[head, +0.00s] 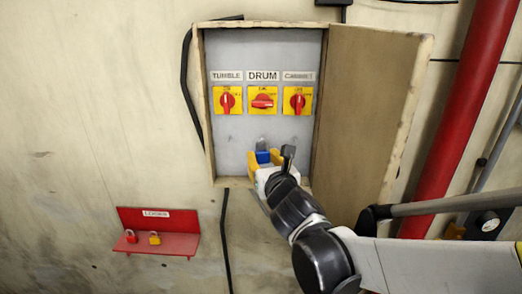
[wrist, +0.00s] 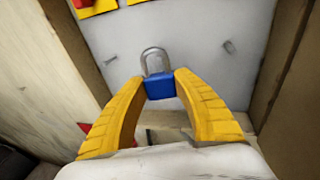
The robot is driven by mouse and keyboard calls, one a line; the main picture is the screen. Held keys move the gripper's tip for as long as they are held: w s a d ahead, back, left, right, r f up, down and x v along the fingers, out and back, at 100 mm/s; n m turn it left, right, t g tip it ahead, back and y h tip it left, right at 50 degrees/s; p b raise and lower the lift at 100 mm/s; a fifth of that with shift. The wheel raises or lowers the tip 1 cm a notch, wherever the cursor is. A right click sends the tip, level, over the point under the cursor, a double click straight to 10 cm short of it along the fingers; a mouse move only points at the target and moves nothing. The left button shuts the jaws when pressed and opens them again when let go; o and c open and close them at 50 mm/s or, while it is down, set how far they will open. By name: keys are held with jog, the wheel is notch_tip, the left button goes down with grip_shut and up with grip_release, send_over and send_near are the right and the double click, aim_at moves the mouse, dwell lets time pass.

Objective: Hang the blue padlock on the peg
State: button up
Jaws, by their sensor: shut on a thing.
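The blue padlock (head: 262,157) is between the yellow fingers of my gripper (head: 265,158), in the lower part of the open switch cabinet. In the wrist view, my gripper (wrist: 160,85) is shut on the padlock's blue body (wrist: 160,88), with its grey shackle (wrist: 155,59) pointing up toward the grey back panel. A small grey peg (wrist: 229,47) sticks out of the panel to the right of the shackle, apart from it. Another small peg-like stub (wrist: 110,60) shows to the left. Whether anything lies behind the shackle is unclear.
Three yellow switches with red handles are above; the middle one (head: 263,100), under the DRUM label, is turned sideways. The cabinet door (head: 372,110) stands open on the right. A red shelf (head: 175,243) at lower left holds a red padlock (head: 131,236) and a yellow padlock (head: 154,238).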

jog(key=shift+w, duration=0.85)
jog(key=shift+w+f+b, duration=0.4)
jog(key=shift+w+b, duration=0.3)
jog(key=o, duration=1)
jog(key=shift+o, duration=0.2)
jog(key=shift+s, duration=0.1)
